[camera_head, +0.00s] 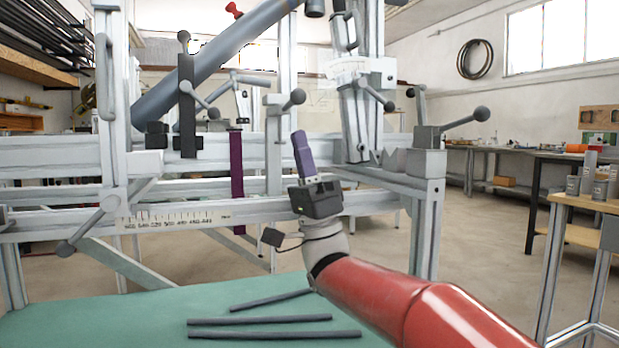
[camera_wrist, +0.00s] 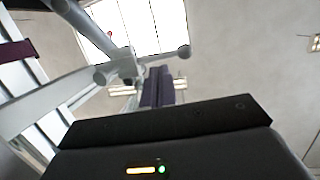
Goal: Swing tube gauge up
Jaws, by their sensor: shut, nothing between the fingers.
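A flat dark purple bar (camera_head: 237,180), which may be the tube gauge, hangs upright across the frame's middle rails. A dark purple piece also shows at the left edge of the wrist view (camera_wrist: 18,49). My gripper (camera_head: 299,136) points up in front of the frame, to the right of the purple bar and apart from it. Its violet fingers are closed together and empty, as the wrist view (camera_wrist: 157,72) also shows. A ball-knob lever (camera_head: 292,101) sits just above the fingertips in the head view; I cannot tell whether they touch.
The grey frame (camera_head: 60,158) carries several clamps and ball-knob levers. A blue-grey tube (camera_head: 205,65) slants across its top, and a black upright plate (camera_head: 187,105) stands left. Dark rods (camera_head: 260,320) lie on the green table (camera_head: 130,310). A workbench (camera_head: 580,205) stands right.

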